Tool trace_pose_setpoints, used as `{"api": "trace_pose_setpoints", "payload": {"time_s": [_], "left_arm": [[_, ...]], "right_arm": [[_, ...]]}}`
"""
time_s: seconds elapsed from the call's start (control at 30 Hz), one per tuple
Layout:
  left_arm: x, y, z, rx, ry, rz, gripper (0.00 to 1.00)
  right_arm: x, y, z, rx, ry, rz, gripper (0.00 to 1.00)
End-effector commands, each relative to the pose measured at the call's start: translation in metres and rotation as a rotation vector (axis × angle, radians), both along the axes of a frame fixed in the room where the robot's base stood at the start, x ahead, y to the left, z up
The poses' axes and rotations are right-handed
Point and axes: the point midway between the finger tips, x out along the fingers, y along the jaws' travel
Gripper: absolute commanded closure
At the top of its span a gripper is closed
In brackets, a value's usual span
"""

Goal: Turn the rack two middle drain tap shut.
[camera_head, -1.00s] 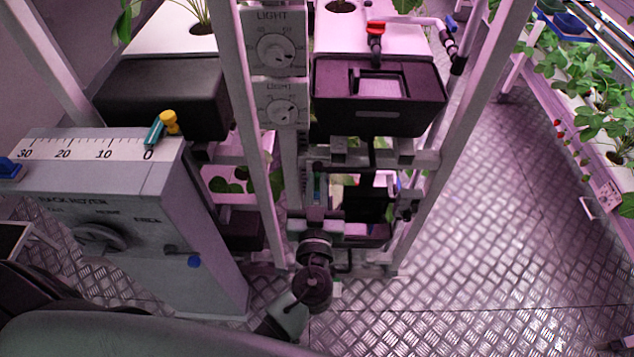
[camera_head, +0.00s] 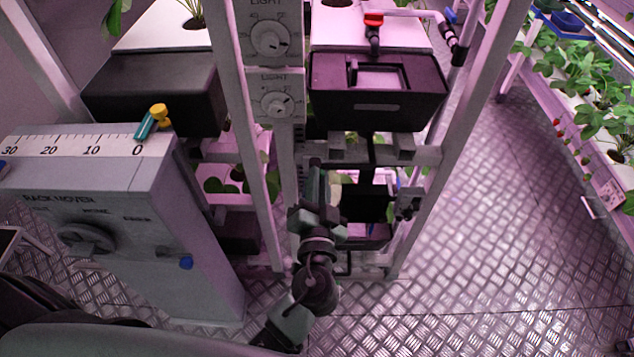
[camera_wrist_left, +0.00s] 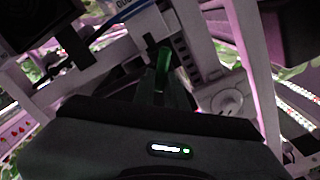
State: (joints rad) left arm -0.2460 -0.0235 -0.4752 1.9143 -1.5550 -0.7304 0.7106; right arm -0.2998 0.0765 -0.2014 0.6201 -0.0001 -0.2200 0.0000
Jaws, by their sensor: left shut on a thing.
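My left gripper (camera_head: 317,180) points away from me at the rack's front post, below the light dials. In the left wrist view its fingers (camera_wrist_left: 164,72) are shut on a small green thing (camera_wrist_left: 164,58), mostly hidden between them. I cannot tell what the green thing is. At the middle level, right of the gripper, a dark tap-like fitting (camera_head: 407,204) sits by the right post. It is small and its handle position is unclear. On the top tier are a red-handled tap (camera_head: 374,20) and a blue-handled one (camera_head: 450,15). My right gripper is not in view.
A grey rack mover box (camera_head: 80,190) with a scale and knob stands at left. A black tank (camera_head: 377,88) hangs above the gripper. Rack posts stand close on both sides. The metal floor (camera_head: 500,240) at right is clear. Another plant rack (camera_head: 600,145) stands far right.

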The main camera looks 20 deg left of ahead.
Motion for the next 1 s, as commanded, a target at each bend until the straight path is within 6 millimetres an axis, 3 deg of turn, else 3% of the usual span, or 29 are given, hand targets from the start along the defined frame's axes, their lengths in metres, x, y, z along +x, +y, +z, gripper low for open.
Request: {"api": "trace_pose_setpoints", "payload": {"time_s": [0.6, 1.0], "left_arm": [[0.0011, -0.0053, -0.0065, 0.558, 0.162, -0.001, 1.0], [0.0012, -0.0056, -0.0104, 0.811, 0.235, -0.001, 1.0]], "right_arm": [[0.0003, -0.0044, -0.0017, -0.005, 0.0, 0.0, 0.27], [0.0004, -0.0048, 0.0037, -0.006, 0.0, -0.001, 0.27]]}}
